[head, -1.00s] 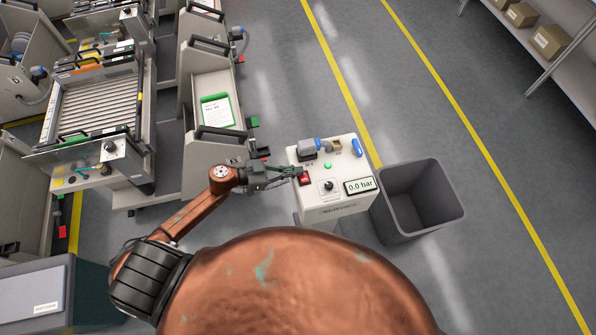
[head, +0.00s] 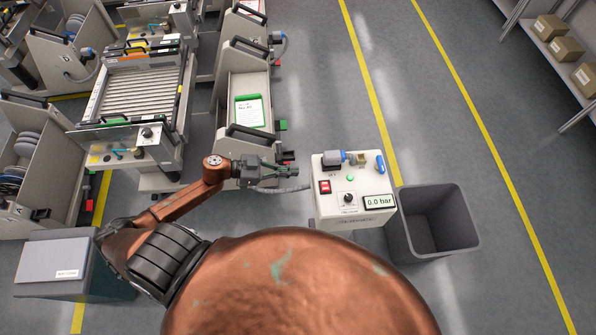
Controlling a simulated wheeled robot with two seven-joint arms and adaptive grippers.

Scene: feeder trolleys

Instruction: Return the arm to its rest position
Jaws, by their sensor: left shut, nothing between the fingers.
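My left arm comes in from the left, copper-coloured with a dark grey gripper (head: 286,165). The gripper is shut and empty. It is to the left of the white control box (head: 352,213), apart from it. The box carries a red switch (head: 325,187), a green light, a black knob and a display (head: 379,202) reading 0.0 bar. My right gripper is not in view.
A dark grey open bin (head: 462,244) stands right of the box. Feeder trolleys (head: 247,84) fill the upper left. A grey lidded bin (head: 50,259) is at lower left. A shelf with cardboard boxes (head: 567,49) is at upper right. Open floor lies between the yellow lines.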

